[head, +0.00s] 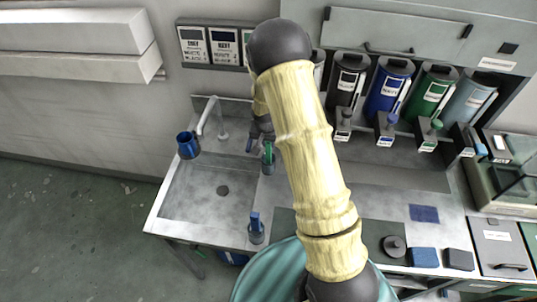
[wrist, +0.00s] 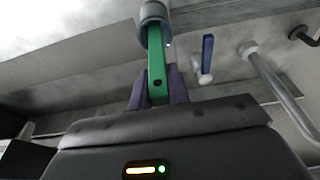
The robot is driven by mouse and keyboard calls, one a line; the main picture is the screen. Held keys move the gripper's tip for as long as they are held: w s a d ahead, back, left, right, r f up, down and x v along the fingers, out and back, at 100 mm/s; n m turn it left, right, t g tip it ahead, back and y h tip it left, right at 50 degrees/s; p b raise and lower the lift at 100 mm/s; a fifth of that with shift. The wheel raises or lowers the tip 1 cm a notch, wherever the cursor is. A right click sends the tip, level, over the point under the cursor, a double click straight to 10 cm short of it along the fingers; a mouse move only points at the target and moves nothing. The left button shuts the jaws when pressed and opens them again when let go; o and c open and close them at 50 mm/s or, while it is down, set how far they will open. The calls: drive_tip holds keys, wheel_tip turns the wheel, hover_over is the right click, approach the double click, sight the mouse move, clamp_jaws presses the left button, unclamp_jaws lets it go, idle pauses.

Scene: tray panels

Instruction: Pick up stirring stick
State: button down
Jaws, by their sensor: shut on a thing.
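The stirring stick appears to be the green stick (wrist: 157,65) in the wrist view, with a grey-blue cylinder (wrist: 154,14) at its far end. I cannot tell whether that cylinder is part of the stick or a holder around it. My gripper (wrist: 157,92) is shut on the green stick, with a dark finger on each side. In the head view my gripper (head: 263,140) is over the sink's right edge, partly hidden by my arm. The green stick (head: 268,152) shows there as a small upright piece.
A sink (head: 190,200) with a tap (head: 208,112) lies left of my gripper. A blue cup (head: 187,145) is at its left. A small blue-topped container (head: 256,232) stands near the front edge. Several dispensers, including a blue one (head: 388,88), line the back right.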

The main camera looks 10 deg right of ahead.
drive_tip(key=shift+r, duration=0.1)
wheel_tip(320, 180, up, 10)
drive_tip(key=b, duration=0.3)
idle(0.3)
drive_tip(key=shift+w, duration=0.1)
idle(0.3)
drive_tip(key=shift+n, duration=0.4)
drive_tip(key=p+v, duration=0.1)
drive_tip(key=p, duration=0.1)
drive_tip(key=p+v, duration=0.3)
drive_tip(key=v, duration=0.1)
drive_tip(key=shift+d+p, duration=0.3)
drive_tip(key=shift+p, duration=0.1)
